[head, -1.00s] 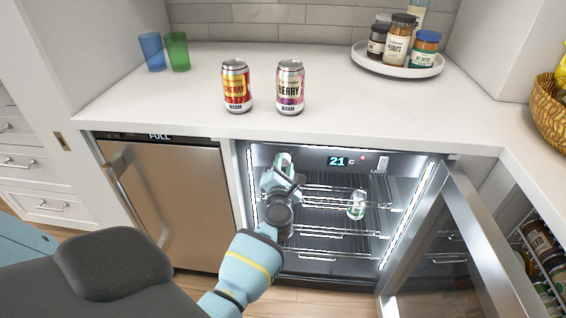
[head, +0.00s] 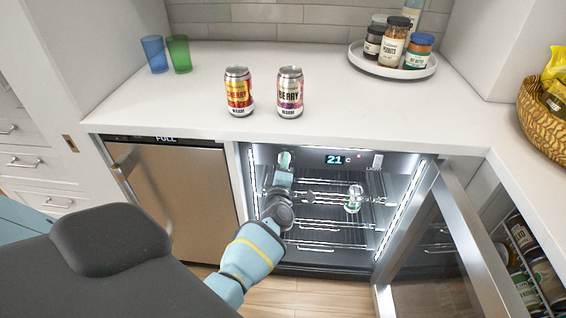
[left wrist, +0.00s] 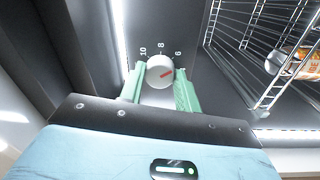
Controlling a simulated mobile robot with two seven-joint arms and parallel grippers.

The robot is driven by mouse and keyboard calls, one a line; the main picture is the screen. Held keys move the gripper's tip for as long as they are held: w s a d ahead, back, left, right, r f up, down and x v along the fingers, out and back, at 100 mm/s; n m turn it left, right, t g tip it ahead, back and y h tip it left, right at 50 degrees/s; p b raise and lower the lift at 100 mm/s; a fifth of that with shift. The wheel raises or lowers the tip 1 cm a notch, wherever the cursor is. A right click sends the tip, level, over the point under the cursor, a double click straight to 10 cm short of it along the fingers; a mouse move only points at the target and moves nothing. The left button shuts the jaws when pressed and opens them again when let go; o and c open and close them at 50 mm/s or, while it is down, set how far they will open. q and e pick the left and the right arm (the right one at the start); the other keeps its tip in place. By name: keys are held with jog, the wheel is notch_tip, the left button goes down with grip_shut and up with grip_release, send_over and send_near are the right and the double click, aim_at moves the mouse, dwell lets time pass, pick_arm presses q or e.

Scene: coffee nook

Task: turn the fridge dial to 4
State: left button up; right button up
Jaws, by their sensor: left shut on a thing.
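The open fridge (head: 300,268) shows a lit display (head: 338,160) reading 21 C. The fridge dial (left wrist: 159,71) is a round pale knob with a red mark, seen in the left wrist view. The figures 10, 8 and 6 stand around its far side. The red mark points to the upper right, roughly toward or a little past the 6; the 4 is not visible. My left gripper (left wrist: 159,82) has its green fingers on both sides of the knob, shut on it. In the head view the left gripper (head: 284,160) is at the fridge's upper left and hides the dial.
The open fridge door (head: 470,240) stands at the right. A cherry can (head: 239,92) and a berry can (head: 290,92) stand on the counter (head: 200,95) above.

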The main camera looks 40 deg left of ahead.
pick_arm(q)
jog(key=shift+m+p, duration=1)
jog(key=shift+m, duration=2.4)
pick_arm(e)
jog(key=shift+w+r, duration=0.2)
jog(key=shift+r, duration=0.35)
jog(key=shift+w+r, duration=0.2)
jog(key=shift+r, duration=0.3)
pick_arm(q)
jog(key=shift+s, duration=0.1)
jog(key=o, duration=1)
jog(key=shift+c, duration=0.2)
pick_arm(e)
jog(key=shift+r, duration=0.1)
pick_arm(q)
jog(key=p+v, duration=0.1)
jog(key=v, duration=0.6)
jog(key=shift+s, duration=0.35)
pick_arm(e)
jog(key=shift+w+r+t, duration=0.3)
jog(key=shift+r, duration=0.45)
pick_arm(q)
jog(key=shift+h, duration=0.3)
